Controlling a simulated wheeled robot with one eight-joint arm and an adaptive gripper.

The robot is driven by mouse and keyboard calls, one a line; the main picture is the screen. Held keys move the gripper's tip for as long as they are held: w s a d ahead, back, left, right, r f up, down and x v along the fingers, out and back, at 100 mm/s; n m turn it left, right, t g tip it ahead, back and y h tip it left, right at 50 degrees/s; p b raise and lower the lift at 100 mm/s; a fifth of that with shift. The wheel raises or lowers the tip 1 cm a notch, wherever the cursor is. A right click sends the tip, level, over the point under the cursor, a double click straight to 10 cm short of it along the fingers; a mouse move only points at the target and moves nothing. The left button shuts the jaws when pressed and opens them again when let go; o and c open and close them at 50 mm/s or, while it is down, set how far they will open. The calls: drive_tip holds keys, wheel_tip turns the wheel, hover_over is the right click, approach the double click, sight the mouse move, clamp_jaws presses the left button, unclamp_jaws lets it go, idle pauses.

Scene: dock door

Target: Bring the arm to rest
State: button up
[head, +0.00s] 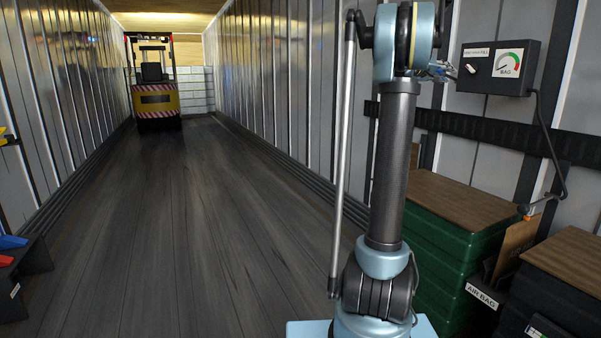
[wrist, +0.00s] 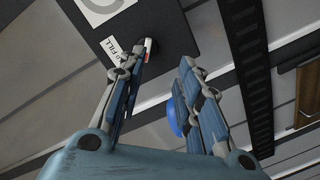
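My gripper (wrist: 164,62) shows in the wrist view with its two fingers apart and nothing held between them. A dark control box (head: 497,68) with a BAG gauge hangs on the right wall in the head view. The box also shows at the top of the wrist view (wrist: 165,22), with a FILL label and a small red and white knob or lever (wrist: 149,50) close by the left fingertip. I cannot tell whether they touch. In the head view my arm stands upright, and its upper part hides most of my gripper.
A green crate (head: 430,252) with a brown top and black AIR BAG bins (head: 555,300) stand along the right wall. A dark rail (wrist: 246,70) runs along that wall. A blue round thing (wrist: 177,116) is partly behind the right finger. A forklift (head: 154,85) stands far back; the floor before it is clear.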

drive_tip(key=s+a+f+n+g+y, duration=0.2)
drive_tip(key=s+a+f+y, duration=0.6)
drive_tip(key=s+a+f, duration=1.4)
drive_tip(key=s+a+f+n+g+y, duration=0.1)
drive_tip(key=s+a+f+y, duration=0.7)
drive_tip(key=s+a+f, duration=1.5)
drive_tip(key=s+f+g, duration=0.1)
drive_tip(key=s+f, duration=0.2)
drive_tip(key=f, duration=0.2)
drive_tip(key=shift+s+a+n, duration=0.2)
drive_tip(key=shift+s+n, duration=0.05)
drive_tip(key=shift+n, duration=0.15)
